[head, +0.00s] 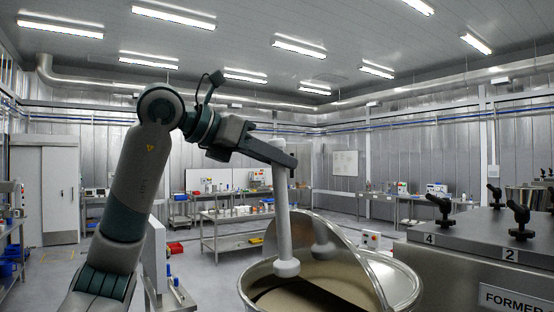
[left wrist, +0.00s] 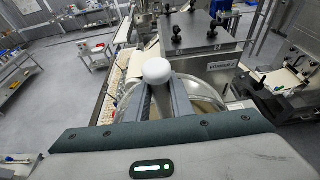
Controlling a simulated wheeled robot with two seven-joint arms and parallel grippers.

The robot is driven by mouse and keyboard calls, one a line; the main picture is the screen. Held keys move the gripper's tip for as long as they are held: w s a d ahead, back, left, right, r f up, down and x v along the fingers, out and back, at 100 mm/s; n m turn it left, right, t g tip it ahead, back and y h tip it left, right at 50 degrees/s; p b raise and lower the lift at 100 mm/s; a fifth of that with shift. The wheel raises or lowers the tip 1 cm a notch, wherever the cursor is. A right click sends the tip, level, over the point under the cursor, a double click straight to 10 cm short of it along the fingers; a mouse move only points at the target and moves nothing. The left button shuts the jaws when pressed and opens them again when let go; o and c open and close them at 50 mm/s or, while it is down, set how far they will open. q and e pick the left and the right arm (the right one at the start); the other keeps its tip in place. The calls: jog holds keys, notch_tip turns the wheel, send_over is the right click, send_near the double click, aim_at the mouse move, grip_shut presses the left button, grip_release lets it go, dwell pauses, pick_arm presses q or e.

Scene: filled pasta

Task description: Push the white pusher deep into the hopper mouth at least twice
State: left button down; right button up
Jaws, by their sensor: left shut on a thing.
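The white pusher (head: 283,215) hangs almost upright, with its wide foot low over the near left part of the hopper mouth. My left gripper (head: 284,156) is shut on the pusher near its top. In the left wrist view the pusher's round white top (left wrist: 156,70) shows between the two grey fingers (left wrist: 157,100). The steel hopper (head: 402,287) is a round bowl with a curved upright plate, and beige matter lies inside. The foot appears inside the rim; I cannot tell whether it touches the matter. My right gripper is not in view.
A steel machine marked FORMER (head: 455,270) stands right of the hopper, with black knobs (head: 438,207) on its top. Steel tables (head: 235,222) with small items stand behind. Grey floor (head: 205,265) is open between the hopper and the tables.

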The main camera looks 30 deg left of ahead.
pick_arm(q)
jog(key=shift+s+a+f+b, duration=0.15)
jog(key=shift+f+b, duration=0.35)
jog(key=shift+f, duration=0.25)
jog(key=shift+f+b, duration=0.35)
jog(key=shift+f, duration=0.15)
jog(key=shift+f, duration=0.1)
